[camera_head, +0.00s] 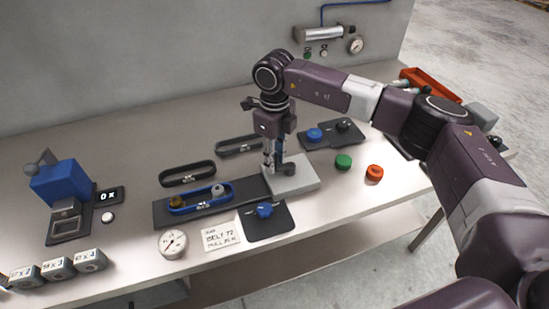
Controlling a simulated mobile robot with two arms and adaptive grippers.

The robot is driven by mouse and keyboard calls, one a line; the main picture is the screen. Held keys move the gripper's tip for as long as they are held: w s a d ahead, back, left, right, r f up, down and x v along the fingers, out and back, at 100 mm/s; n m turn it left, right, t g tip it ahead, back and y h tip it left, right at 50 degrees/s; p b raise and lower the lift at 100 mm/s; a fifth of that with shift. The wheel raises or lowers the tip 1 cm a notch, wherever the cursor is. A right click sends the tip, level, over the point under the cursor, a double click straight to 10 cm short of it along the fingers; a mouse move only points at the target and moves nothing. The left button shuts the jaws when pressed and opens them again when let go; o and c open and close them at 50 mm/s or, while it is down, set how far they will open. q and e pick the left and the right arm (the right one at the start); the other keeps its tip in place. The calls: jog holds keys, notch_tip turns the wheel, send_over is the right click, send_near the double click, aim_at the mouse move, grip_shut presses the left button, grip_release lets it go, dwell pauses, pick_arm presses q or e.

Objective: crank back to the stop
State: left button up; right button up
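A light grey block (306,178) stands at the right end of a dark base plate (243,186). A dark crank arm (289,168) shows on top of the block, partly hidden by my gripper. My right gripper (273,166) points down over the block's left part, its fingertips at or beside the crank. Whether they are closed on its handle is too small to tell. A blue belt (186,210) lies around a brass pulley (177,200) and a grey pulley (218,190) on the plate. My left gripper is out of view.
Dark belts (187,174) lie behind the plate. In front are a round dial (173,243), a written card (220,236) and a blue knob (264,210) on a dark mat. Green (343,162) and red (374,172) knobs stand right. A blue device (61,185) stands left.

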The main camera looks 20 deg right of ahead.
grip_shut()
jog(key=n+b, duration=0.1)
jog(key=s+n+b, duration=0.1)
jog(key=shift+f+n+b, duration=0.15)
jog(key=shift+n+b, duration=0.15)
jog(key=n+b, duration=0.1)
jog(key=s+n+b, duration=0.1)
jog(key=shift+d+n, duration=0.15)
jog(key=shift+n, duration=0.15)
jog(key=n+b, duration=0.1)
jog(key=n, duration=0.1)
jog(key=s+d+n+b, duration=0.1)
jog(key=n+b, duration=0.1)
jog(key=shift+s, duration=0.2)
jog(key=shift+s+d+r+n+b, duration=0.1)
jog(key=shift+s+d+n+b, duration=0.15)
jog(key=shift+n+b, duration=0.5)
jog(key=shift+s+d+r+n+b, duration=0.15)
jog(key=shift+d+n+b, duration=0.1)
jog(key=shift+n, duration=0.9)
